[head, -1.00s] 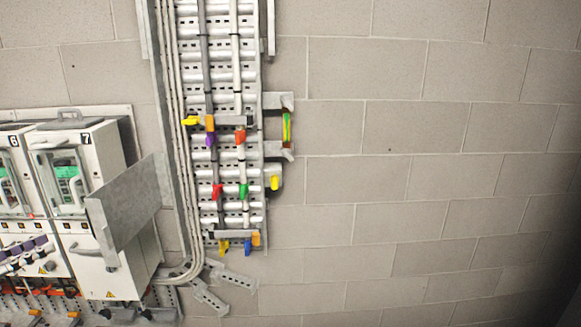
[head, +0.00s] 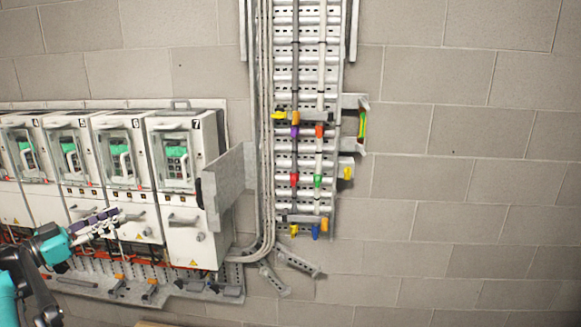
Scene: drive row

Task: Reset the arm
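My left arm comes in from the lower left, teal and black. My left gripper (head: 112,219), pale with dark purple parts, is in front of the drive cabinets, near the lower front of cabinet 6 (head: 128,190). It is small and blurred, so I cannot tell whether its fingers are apart or closed, and I make out nothing held in it. My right gripper is not in view.
White numbered drive cabinets line the wall at left, ending with cabinet 7 (head: 187,215). A grey metal plate (head: 229,182) juts out beside it. A vertical cable tray (head: 285,160) carries coloured clips. The block wall (head: 470,190) at right is bare.

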